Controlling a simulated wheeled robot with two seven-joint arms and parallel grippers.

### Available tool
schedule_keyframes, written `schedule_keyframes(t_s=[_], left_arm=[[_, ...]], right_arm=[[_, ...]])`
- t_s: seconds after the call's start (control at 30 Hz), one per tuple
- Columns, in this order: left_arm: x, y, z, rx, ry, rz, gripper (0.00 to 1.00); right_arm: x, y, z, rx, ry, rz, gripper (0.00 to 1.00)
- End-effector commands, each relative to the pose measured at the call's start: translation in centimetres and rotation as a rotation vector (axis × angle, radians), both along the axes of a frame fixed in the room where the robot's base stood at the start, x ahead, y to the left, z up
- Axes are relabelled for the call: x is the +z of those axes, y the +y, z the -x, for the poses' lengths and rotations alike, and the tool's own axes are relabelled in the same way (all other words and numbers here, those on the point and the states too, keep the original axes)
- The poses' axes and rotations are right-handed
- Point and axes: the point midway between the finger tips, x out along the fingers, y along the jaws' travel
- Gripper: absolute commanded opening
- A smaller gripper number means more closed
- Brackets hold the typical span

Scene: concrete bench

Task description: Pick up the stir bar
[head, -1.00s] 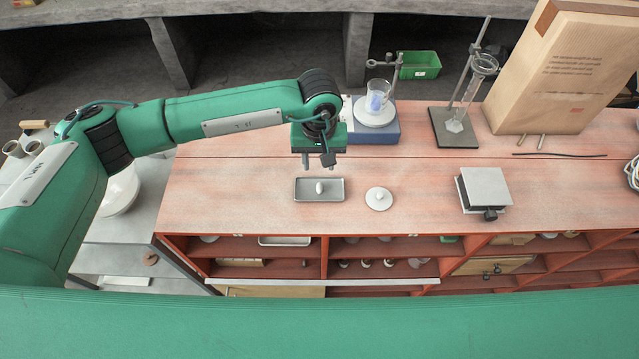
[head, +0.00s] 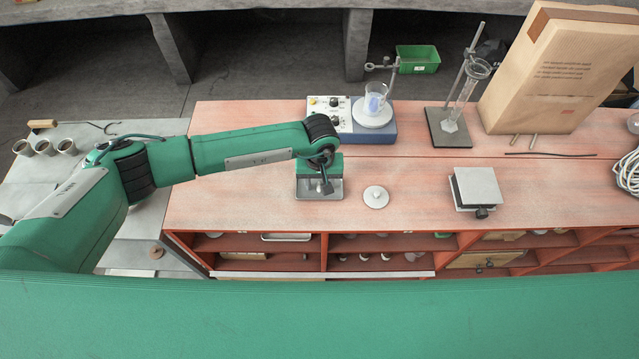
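A small grey metal tray (head: 335,194) lies on the red-topped bench. One second ago the white stir bar lay in the middle of this tray; now it is mostly or wholly hidden by my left gripper. My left gripper (head: 317,188) points down, low over the tray, with its fingers at the tray's floor. Its two fingers look apart, with the stir bar's place between them; contact with the bar cannot be made out. My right gripper is not in view.
A round white lid-like disc (head: 375,197) lies just right of the tray. A stirrer hotplate (head: 345,125) with a beaker (head: 375,100) stands behind. A small lab jack (head: 477,187) and a clamp stand (head: 450,127) are further right.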

Motion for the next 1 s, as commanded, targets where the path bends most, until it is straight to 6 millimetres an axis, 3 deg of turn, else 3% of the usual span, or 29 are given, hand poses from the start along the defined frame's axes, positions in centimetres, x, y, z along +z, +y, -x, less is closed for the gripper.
schedule_keyframes(t_s=[0.1, 0.3, 0.77, 1.0], left_arm=[[0.0, 0.0, 0.0, 0.0, 0.0, 0.0, 0.36], [0.0, 0.0, 0.0, 0.0, 0.0, 0.0, 0.0], [0.3, 0.0, -0.1, 0.0, -0.002, 0.001, 0.0], [3.1, 0.0, -0.2, -0.001, -0.006, 0.002, 0.0]], right_arm=[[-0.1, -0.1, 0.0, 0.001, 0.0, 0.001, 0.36], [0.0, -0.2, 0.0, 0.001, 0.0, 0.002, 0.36], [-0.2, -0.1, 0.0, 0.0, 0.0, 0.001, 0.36], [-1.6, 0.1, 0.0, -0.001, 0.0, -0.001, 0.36]])
